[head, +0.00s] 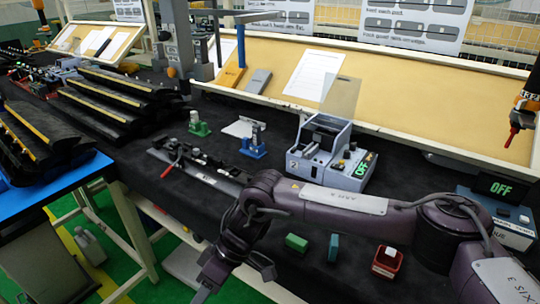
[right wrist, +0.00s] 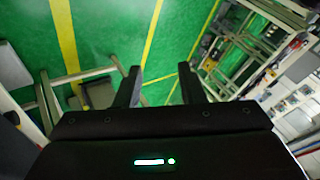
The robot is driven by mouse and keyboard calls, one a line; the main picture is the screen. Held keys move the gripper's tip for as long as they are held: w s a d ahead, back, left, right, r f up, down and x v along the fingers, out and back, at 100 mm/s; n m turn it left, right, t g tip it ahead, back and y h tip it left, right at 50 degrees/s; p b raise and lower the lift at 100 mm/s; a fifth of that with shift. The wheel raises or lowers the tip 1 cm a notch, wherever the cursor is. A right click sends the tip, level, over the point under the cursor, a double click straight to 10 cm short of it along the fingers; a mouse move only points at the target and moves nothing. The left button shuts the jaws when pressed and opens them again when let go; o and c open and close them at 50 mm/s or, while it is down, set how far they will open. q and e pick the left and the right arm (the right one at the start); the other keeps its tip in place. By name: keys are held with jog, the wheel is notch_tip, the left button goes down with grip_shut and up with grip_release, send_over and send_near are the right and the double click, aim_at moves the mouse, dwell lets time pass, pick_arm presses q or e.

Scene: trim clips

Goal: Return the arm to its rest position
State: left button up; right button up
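My right arm (head: 345,200) reaches in from the right across the front of the dark bench. Its gripper (head: 236,280) hangs at the bench's front edge, pointing down and toward the left. In the right wrist view the gripper (right wrist: 160,78) has its two fingers well apart, with nothing between them. Green floor with yellow lines shows beyond the fingers. My left arm and gripper are not in view.
A clamp fixture (head: 200,165) and a grey device with a green OFF display (head: 330,150) stand behind the arm. A blue table (head: 60,200) stands left.

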jog(key=w+a+f+t+y, duration=0.1)
jog(key=w+a+f+y, duration=0.15)
jog(key=a+y, duration=0.3)
jog(key=w+d+f+m+t+y, duration=0.2)
jog(key=w+f+m+t, duration=0.2)
jog(key=w+f+t, duration=0.35)
jog(key=s+d+f+m+t+h, duration=0.1)
jog(key=d+f+m+t+h, duration=0.15)
jog(key=d+f, duration=0.6)
jog(key=s+d+f+m+t+h, duration=0.1)
jog(key=d+f+m+h, duration=0.3)
jog(key=f, duration=0.8)
jog(key=s+d+f+g+h, duration=0.2)
jog(key=s+d+f+h, duration=0.2)
jog(key=s+d+f, duration=1.1)
jog(key=s+d+f+g+h, duration=0.1)
jog(key=s+d, duration=0.3)
jog(key=s, duration=0.4)
jog(key=s+d+f+m+g+h, duration=0.1)
jog(key=s+d+f, duration=0.3)
jog(key=s, duration=0.4)
jog(key=s+d+f+g+h, duration=0.1)
jog(key=s+d+f+g, duration=0.1)
jog(key=s+d, duration=0.3)
jog(key=s+f, duration=0.1)
jog(key=s, duration=0.2)
jog(key=shift+s+h, duration=0.2)
jog(key=shift+h, duration=0.1)
